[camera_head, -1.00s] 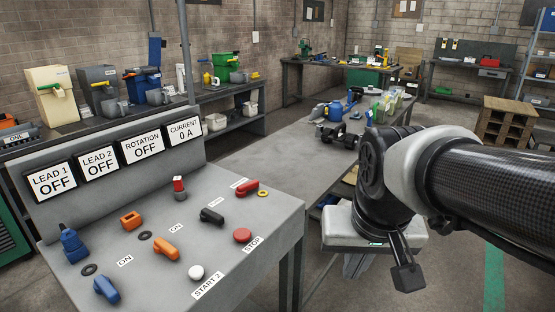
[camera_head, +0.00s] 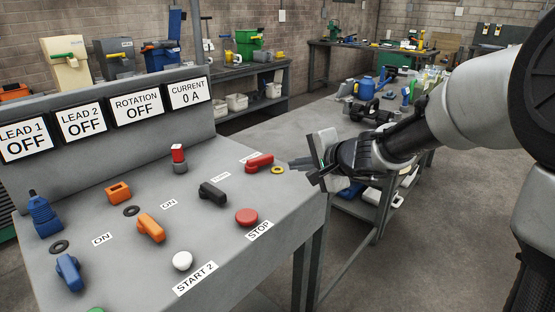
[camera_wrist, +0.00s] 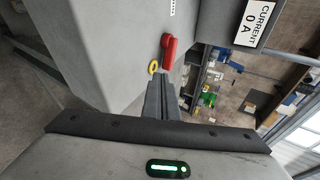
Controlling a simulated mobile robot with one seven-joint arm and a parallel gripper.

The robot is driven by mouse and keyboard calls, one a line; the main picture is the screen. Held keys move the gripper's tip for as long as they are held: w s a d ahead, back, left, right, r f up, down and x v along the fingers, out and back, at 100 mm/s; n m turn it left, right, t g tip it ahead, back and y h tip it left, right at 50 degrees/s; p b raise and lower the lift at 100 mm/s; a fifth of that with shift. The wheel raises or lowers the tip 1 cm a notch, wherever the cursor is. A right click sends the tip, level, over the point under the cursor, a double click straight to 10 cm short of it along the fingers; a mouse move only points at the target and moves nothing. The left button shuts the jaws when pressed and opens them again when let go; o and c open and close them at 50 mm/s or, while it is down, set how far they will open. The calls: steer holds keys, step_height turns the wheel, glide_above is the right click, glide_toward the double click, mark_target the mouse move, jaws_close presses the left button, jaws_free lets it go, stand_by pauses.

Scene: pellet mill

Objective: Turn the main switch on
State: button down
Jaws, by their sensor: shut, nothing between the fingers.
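A red rotary handle (camera_head: 260,162) sits at the back right of the sloped grey console (camera_head: 100,270), with a small label behind it that I cannot read. A yellow ring (camera_head: 278,170) lies beside the handle. I cannot tell by its label whether this handle is the main switch. My gripper (camera_head: 291,163) is shut and empty, reaching in from the right at the console's right edge, close to the ring and handle. In the wrist view the fingertips (camera_wrist: 158,84) are just short of the yellow ring (camera_wrist: 153,67), with the red handle (camera_wrist: 168,48) beyond; they look apart.
Black (camera_head: 212,192), orange (camera_head: 150,228) and blue (camera_head: 68,271) handles, a red STOP button (camera_head: 247,217) and a white START 2 button (camera_head: 182,261) share the console. Displays behind read LEAD 1, LEAD 2, ROTATION OFF and CURRENT (camera_head: 190,93) 0 A. A workbench stands behind my arm.

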steer(key=b, duration=0.2)
glide_toward(266, 161)
step_height(266, 161, down, 3)
steer(key=shift+w+a+r, duration=0.1)
steer(key=shift+w+a+p, duration=0.45)
steer(key=shift+w+a, duration=0.3)
steer(key=shift+w, duration=0.25)
steer(key=shift+w+a+p, duration=0.4)
steer(key=shift+w+a, duration=0.3)
steer(key=shift+w, duration=0.3)
